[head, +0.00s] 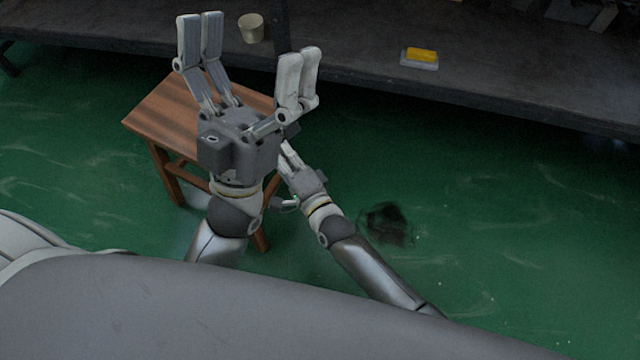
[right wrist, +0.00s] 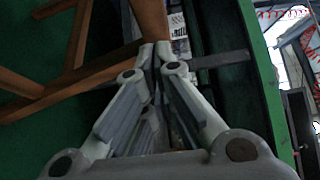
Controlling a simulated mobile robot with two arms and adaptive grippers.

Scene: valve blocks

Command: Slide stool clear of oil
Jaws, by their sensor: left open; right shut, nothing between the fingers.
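The wooden stool (head: 160,115) stands upright on the green floor at the left of the head view, its seat partly hidden by my left gripper. In the right wrist view its legs and rails (right wrist: 60,92) show at the left and top. The dark oil patch (head: 386,224) lies on the floor to the right of the stool, apart from it. My left gripper (head: 247,65) is open and empty, pointing up in front of the seat. My right gripper (head: 287,158) is lower, beside the stool's right side, its fingers shut with nothing between them. In the wrist view its fingertips (right wrist: 157,52) appear close to a stool leg; contact is unclear.
A dark bench (head: 350,65) runs across the back. On it are a beige cup (head: 251,28) and a yellow sponge (head: 421,55) on a pale dish (head: 419,65). The green floor right of the oil is clear.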

